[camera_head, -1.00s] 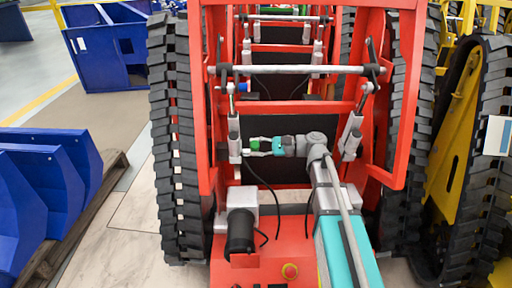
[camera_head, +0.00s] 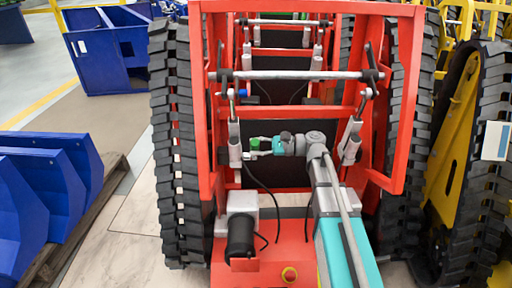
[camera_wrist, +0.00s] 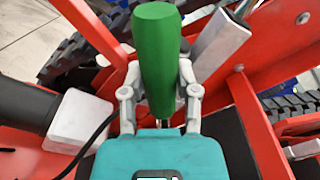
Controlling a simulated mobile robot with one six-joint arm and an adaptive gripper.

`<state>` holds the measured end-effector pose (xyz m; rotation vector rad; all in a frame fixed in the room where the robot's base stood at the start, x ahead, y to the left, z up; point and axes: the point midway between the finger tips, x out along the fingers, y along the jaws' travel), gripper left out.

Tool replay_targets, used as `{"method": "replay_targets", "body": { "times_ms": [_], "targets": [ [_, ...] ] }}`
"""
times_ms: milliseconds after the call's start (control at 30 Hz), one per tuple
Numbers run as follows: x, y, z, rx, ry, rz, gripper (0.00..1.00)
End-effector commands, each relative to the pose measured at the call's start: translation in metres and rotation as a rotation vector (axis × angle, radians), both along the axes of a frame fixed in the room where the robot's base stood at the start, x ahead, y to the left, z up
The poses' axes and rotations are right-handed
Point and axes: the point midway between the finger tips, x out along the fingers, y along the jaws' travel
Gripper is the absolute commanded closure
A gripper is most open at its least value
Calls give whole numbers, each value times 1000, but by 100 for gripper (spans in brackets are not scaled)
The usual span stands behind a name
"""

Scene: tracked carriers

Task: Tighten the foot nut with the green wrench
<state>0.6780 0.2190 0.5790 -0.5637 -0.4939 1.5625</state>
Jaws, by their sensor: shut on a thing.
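My gripper (camera_head: 262,146) is shut on the green wrench (camera_head: 254,143), at the left side of the red frame's inside in the head view. In the wrist view the wrench's thick green handle (camera_wrist: 157,60) stands upright between the two grey fingers (camera_wrist: 160,95). A thin metal shank shows just below the handle. The wrench is close beside the lower part of a grey cylinder (camera_head: 235,152); I cannot tell whether they touch. The wrench's working end and the foot nut cannot be made out.
The red tracked carrier frame (camera_head: 205,140) surrounds my arm, with a grey crossbar (camera_head: 300,74) above. Black tracks stand on both sides (camera_head: 170,150). A yellow carrier (camera_head: 450,150) is at right. Blue parts (camera_head: 40,190) lie on a pallet at left, with clear floor between.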

Motion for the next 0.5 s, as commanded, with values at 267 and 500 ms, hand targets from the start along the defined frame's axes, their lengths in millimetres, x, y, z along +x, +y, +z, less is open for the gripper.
{"method": "replay_targets", "body": {
  "times_ms": [267,500],
  "targets": [
    [9,1,8,-5,63,1,100],
    [11,1,8,-6,85,0,100]
  ]
}}
